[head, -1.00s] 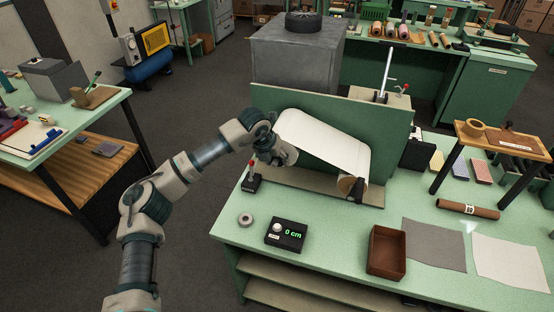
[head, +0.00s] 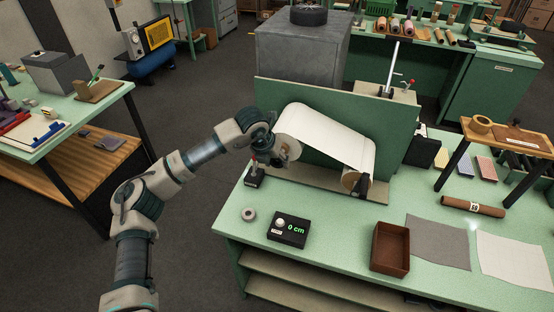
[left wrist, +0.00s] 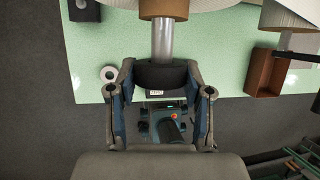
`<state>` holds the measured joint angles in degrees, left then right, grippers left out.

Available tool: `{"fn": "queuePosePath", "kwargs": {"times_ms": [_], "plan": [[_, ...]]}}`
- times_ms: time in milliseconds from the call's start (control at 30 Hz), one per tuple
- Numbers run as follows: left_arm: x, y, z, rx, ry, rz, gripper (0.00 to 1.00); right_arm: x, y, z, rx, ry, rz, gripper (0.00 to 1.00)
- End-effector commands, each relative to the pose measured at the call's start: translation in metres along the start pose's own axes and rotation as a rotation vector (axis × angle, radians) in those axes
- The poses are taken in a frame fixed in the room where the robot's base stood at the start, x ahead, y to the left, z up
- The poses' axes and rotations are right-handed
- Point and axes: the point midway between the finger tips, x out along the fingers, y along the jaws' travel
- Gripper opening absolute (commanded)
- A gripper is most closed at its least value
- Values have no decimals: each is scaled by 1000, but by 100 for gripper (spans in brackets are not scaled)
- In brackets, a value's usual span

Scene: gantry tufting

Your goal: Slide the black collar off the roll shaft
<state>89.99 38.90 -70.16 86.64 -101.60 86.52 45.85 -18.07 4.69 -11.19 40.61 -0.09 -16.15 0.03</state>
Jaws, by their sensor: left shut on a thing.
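The black collar (left wrist: 160,75) shows in the left wrist view between the two fingers of my left gripper (left wrist: 161,88). The gripper is shut on it. The silver roll shaft (left wrist: 163,40) runs from the collar to the brown core (left wrist: 163,8) of the roll. The collar sits at the shaft's near end; I cannot tell whether the shaft is still inside it. In the head view, my left gripper (head: 282,146) is at the left end of the white roll material (head: 325,134), and the collar is hidden there. My right gripper is not in view.
A red-knobbed lever (head: 254,174) stands close below the gripper. A green panel (head: 395,128) stands behind the roll.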

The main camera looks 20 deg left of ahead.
Motion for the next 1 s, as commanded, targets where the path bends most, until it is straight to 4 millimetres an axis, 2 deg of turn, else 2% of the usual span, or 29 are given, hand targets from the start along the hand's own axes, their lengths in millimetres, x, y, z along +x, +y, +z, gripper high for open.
{"fn": "queuePosePath", "kwargs": {"times_ms": [1000], "plan": [[-12, 0, -29, 1, 0, 1, 15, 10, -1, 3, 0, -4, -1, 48]]}}
